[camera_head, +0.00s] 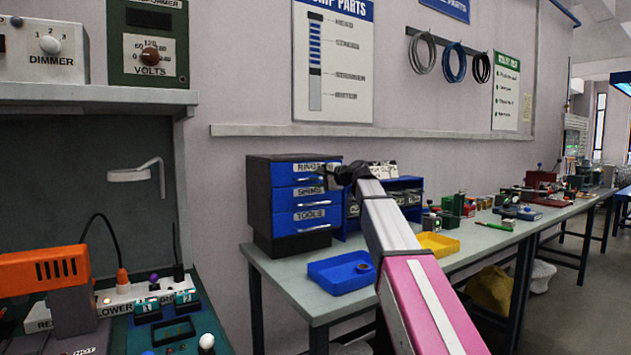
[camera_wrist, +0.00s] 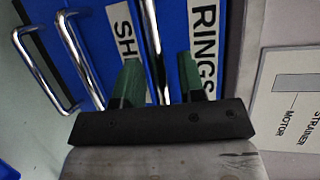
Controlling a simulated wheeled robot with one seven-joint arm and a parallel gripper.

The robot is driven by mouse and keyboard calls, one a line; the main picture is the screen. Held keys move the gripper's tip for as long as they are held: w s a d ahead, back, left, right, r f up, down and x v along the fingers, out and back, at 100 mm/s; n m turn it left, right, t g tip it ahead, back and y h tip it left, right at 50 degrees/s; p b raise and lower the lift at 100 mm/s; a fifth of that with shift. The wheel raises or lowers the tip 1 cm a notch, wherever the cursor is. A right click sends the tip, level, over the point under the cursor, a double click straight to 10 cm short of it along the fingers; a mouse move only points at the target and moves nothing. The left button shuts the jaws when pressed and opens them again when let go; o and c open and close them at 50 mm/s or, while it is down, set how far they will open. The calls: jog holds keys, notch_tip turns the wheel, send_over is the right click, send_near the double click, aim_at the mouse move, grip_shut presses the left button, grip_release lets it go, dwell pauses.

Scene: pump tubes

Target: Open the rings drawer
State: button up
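The rings drawer (camera_head: 309,168) is the top blue drawer of a dark cabinet, marked RINGS, and looks closed, flush with the drawers below. In the wrist view the RINGS label (camera_wrist: 204,45) is at the upper right, with the drawer's metal bar handle (camera_wrist: 152,40) left of it. My gripper (camera_head: 338,173) is at the right part of this drawer's front in the head view. Its two green fingers (camera_wrist: 160,80) are apart, and the handle runs between them in the picture. No contact with the handle is visible. My gripper hides part of the drawer's right end.
The shims drawer (camera_head: 309,194) and tools drawer (camera_head: 309,219) are below; their handles (camera_wrist: 80,60) project close beside my gripper. A blue tray (camera_head: 330,283) and a yellow tray (camera_head: 440,246) stand on the bench. Blue bins (camera_head: 407,184) are right of the cabinet.

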jog(key=shift+w+a+f, duration=0.1)
jog(key=shift+w+a, duration=0.15)
jog(key=shift+a, duration=0.15)
grip_shut()
jog(key=shift+s+d, duration=0.25)
jog(key=shift+s, duration=0.2)
jog(key=s+d, duration=1)
jog(key=s, duration=0.5)
jog(key=shift+d, duration=0.2)
jog(key=shift+s, duration=0.1)
grip_release()
